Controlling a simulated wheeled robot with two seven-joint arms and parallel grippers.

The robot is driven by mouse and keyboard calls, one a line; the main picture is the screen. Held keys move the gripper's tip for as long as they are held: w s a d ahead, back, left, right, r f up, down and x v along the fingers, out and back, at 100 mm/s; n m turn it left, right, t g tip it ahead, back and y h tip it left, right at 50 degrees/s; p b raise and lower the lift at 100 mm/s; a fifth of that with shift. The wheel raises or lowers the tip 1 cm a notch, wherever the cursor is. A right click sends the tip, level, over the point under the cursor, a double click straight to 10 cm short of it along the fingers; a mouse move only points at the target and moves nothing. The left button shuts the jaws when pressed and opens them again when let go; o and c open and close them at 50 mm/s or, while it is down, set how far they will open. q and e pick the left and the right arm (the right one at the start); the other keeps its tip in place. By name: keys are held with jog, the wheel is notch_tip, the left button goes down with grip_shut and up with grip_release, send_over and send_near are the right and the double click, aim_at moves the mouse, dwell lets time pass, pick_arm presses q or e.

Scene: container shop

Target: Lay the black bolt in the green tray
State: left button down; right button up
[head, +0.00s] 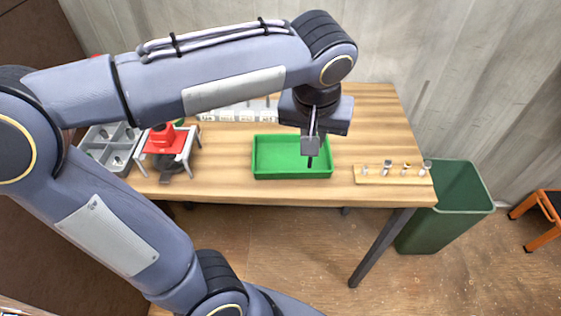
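The green tray (278,160) lies on the wooden table, near its front middle. My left gripper (310,153) reaches down from above, over the right part of the tray. The black bolt (310,162) shows as a short dark upright piece just below the fingertips, and the gripper looks shut on it. I cannot tell whether the bolt's lower end touches the tray floor. The rest of the tray floor that shows is empty. My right gripper is not in view.
A wooden strip (372,176) with several small bolts lies right of the tray. Left are a red piece on a grey stand (186,150) and a grey compartment tray (96,152). Pale labelled bins (225,115) stand behind. A green bin (440,215) stands beside the table.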

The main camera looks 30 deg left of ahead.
pick_arm(q)
jog(key=shift+s+a, duration=0.25)
jog(key=shift+s, duration=0.15)
jog(key=w+a+f, duration=0.3)
jog(key=f, duration=0.1)
jog(key=w+a+f+p, duration=0.1)
jog(key=w+a+f, duration=0.2)
jog(key=f, duration=0.1)
jog(key=w+a+f+p, duration=0.1)
jog(key=w+a+f, duration=0.2)
jog(key=w+f, duration=0.1)
jog(key=shift+w+a+f, duration=0.1)
jog(key=shift+f, duration=0.35)
jog(key=shift+f, duration=0.2)
jog(key=c, duration=1.4)
grip_release()
